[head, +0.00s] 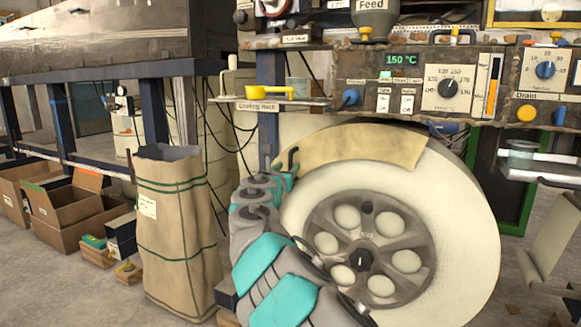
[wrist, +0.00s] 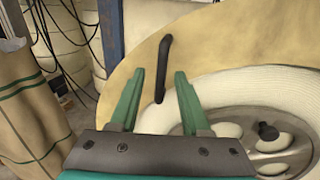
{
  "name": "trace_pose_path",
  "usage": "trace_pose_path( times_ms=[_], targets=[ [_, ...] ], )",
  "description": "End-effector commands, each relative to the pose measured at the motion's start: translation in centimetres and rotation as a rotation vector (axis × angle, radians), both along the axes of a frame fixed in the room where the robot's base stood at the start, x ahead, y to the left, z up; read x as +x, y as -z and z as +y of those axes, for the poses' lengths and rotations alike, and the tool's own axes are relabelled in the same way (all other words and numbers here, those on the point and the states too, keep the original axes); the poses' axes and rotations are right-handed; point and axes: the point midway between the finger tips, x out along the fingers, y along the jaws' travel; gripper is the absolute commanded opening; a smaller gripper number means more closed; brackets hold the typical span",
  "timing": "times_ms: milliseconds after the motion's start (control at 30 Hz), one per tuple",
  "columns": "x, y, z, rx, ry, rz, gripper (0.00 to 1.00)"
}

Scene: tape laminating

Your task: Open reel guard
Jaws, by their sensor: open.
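The reel guard (head: 362,150) is a tan curved cover over the top of the large white tape reel (head: 470,215). It fills the upper right of the wrist view (wrist: 235,45). Its black bar handle (wrist: 164,66) stands at the guard's left part and shows small in the head view (head: 292,158). My gripper (wrist: 160,76) is open and empty, with its two green fingers pointing at the handle. The handle appears between the fingers; whether it lies between them in depth I cannot tell. In the head view my arm hides the reel's lower left.
A control panel (head: 448,88) with dials sits just above the guard. A blue post (head: 269,135) and hanging cables (wrist: 60,45) are close on the left. A tall brown sack (head: 172,225) stands left of my arm, with cardboard boxes (head: 62,212) beyond.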

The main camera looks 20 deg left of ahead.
Motion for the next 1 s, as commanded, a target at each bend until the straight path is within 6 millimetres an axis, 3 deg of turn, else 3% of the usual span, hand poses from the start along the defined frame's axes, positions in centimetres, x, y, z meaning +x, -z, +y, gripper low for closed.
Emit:
trace_pose_path(
  times_ms=[400,867,1000],
  targets=[
    [2.9,0.2,0.2,0.003,0.002,0.003,0.47],
    [3.4,0.0,0.2,0.002,0.003,-0.001,0.47],
    [3.4,0.0,0.2,0.002,0.003,-0.001,0.33]
  ],
)
